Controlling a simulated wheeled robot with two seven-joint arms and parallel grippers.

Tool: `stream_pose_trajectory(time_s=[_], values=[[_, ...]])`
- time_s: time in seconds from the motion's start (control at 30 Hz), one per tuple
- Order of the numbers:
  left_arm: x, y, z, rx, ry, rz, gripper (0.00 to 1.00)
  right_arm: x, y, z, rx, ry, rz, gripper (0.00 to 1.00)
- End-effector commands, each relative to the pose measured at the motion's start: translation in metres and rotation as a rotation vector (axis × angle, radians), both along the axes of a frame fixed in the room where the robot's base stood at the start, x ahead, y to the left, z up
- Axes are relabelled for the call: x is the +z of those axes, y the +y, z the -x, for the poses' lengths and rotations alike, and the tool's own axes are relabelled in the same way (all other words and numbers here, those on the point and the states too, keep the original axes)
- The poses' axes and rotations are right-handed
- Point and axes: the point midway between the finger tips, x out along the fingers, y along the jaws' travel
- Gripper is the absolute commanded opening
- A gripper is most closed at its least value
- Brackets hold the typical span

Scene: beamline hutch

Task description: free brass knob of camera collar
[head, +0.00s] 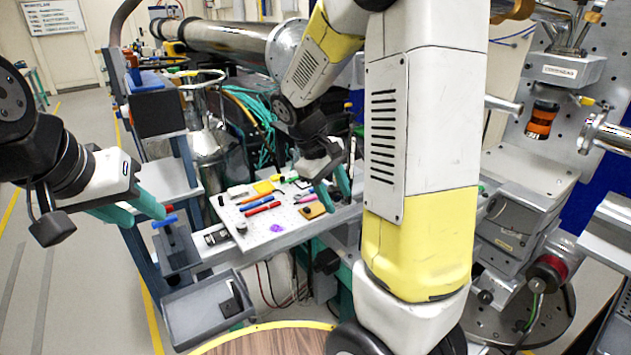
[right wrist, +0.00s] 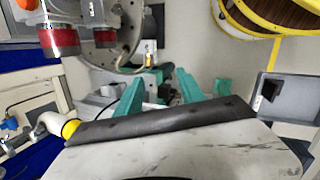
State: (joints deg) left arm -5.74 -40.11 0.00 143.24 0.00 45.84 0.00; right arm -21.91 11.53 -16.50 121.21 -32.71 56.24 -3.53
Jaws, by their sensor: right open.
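I cannot clearly identify the camera collar. At the upper right of the head view, a black and orange cylinder (head: 541,121) hangs below a grey labelled box (head: 564,69). A small yellowish, brass-coloured piece (head: 588,101) shows beside it and may be the knob, but it is too small to tell. My right gripper (head: 341,193) is over the right part of the pegboard tray. In the right wrist view (right wrist: 160,88) its teal fingers are apart with nothing between them.
A white perforated tray (head: 262,243) holds pens and small tools. A grey bin (head: 205,306) stands in front of it, left of a round yellow-edged wooden top (head: 265,344). My large arm link blocks the middle right. Red-ended cylinders (right wrist: 60,40) show in the right wrist view.

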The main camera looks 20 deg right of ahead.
Motion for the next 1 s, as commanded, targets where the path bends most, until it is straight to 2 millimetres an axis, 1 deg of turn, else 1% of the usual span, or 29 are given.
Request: stream_pose_trajectory(time_s=[0.03, 0.3, 0.5, 0.7, 1.0], values=[[0.0, 0.0, 0.0, 0.0, 0.0, 0.0, 0.37, 0.006, 0.002, 0.006, -0.018, -0.023, -0.032, 0.46], [0.0, 0.0, 0.0, 0.0, 0.0, 0.0, 0.37, 0.035, 0.018, 0.033, -0.101, -0.127, -0.189, 0.46], [0.0, 0.0, 0.0, 0.0, 0.0, 0.0, 0.37, 0.048, 0.026, 0.047, -0.14, -0.18, -0.262, 0.46], [0.0, 0.0, 0.0, 0.0, 0.0, 0.0, 0.37, 0.053, 0.029, 0.052, -0.157, -0.2, -0.289, 0.46], [0.0, 0.0, 0.0, 0.0, 0.0, 0.0, 0.37, 0.054, 0.03, 0.053, -0.157, -0.201, -0.291, 0.46]])
